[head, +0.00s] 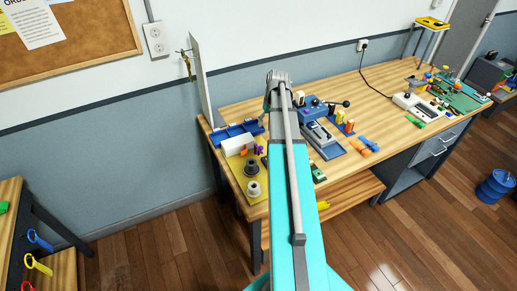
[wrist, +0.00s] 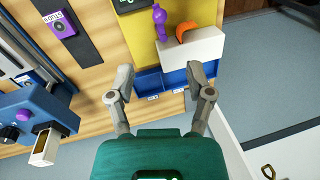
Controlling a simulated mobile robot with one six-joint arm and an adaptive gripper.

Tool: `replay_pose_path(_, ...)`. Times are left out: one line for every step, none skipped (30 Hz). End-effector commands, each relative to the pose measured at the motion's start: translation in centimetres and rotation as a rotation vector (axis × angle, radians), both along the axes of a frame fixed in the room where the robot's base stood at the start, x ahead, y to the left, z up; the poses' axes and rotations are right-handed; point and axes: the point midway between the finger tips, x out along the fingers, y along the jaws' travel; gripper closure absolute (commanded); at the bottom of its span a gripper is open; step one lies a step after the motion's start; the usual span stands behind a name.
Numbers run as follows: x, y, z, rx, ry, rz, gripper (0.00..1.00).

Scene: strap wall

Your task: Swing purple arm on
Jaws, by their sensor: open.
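A white block (wrist: 193,50) carries a purple part (wrist: 160,20) and an orange curved part (wrist: 187,31) on its far side in the wrist view. The purple part is slim with rounded ends and looks like the purple arm; I cannot tell its setting. In the head view the white block (head: 237,145) and the purple part (head: 259,149) are on the bench's left end. My gripper (wrist: 158,76) is open and empty. Its fingertips are above blue bins, short of the white block and apart from the purple part. In the head view my arm hides the gripper.
Blue bins (wrist: 149,84) lie beside the white block. A blue machine (wrist: 35,117) with a purple knob is at left, and a purple dial box (wrist: 61,24) is beyond it. A white upright panel (head: 201,80) stands at the bench's left end.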

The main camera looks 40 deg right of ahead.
Motion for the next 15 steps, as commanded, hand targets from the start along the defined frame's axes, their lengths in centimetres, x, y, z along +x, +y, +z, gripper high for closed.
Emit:
replay_pose_path(0.0, 0.1, -0.7, 0.000, 0.000, 0.000, 0.33)
replay_pose_path(0.0, 0.1, -0.9, 0.000, 0.000, 0.000, 0.33)
replay_pose_path(0.1, 0.2, -1.2, 0.000, 0.000, 0.000, 0.33)
replay_pose_path(0.1, 0.2, -1.4, 0.000, 0.000, 0.000, 0.33)
replay_pose_path(0.1, 0.3, -1.6, 0.000, 0.000, 0.000, 0.33)
replay_pose_path(0.1, 0.3, -2.0, 0.000, 0.000, 0.001, 0.33)
replay_pose_path(0.1, 0.4, -2.2, 0.000, 0.000, 0.001, 0.33)
replay_pose_path(0.2, 0.4, -2.4, 0.000, 0.000, 0.001, 0.33)
replay_pose_path(0.2, 0.5, -2.7, 0.000, 0.000, 0.001, 0.33)
replay_pose_path(0.2, 0.5, -2.9, 0.000, 0.000, 0.001, 0.33)
replay_pose_path(0.2, 0.6, -3.2, 0.000, 0.000, 0.001, 0.33)
replay_pose_path(0.3, 0.6, -3.5, 0.000, 0.000, 0.001, 0.33)
replay_pose_path(0.3, 0.7, -3.7, 0.000, 0.000, 0.001, 0.33)
replay_pose_path(0.3, 0.7, -3.9, 0.000, 0.000, 0.001, 0.33)
replay_pose_path(0.3, 0.8, -4.2, 0.000, 0.000, 0.002, 0.33)
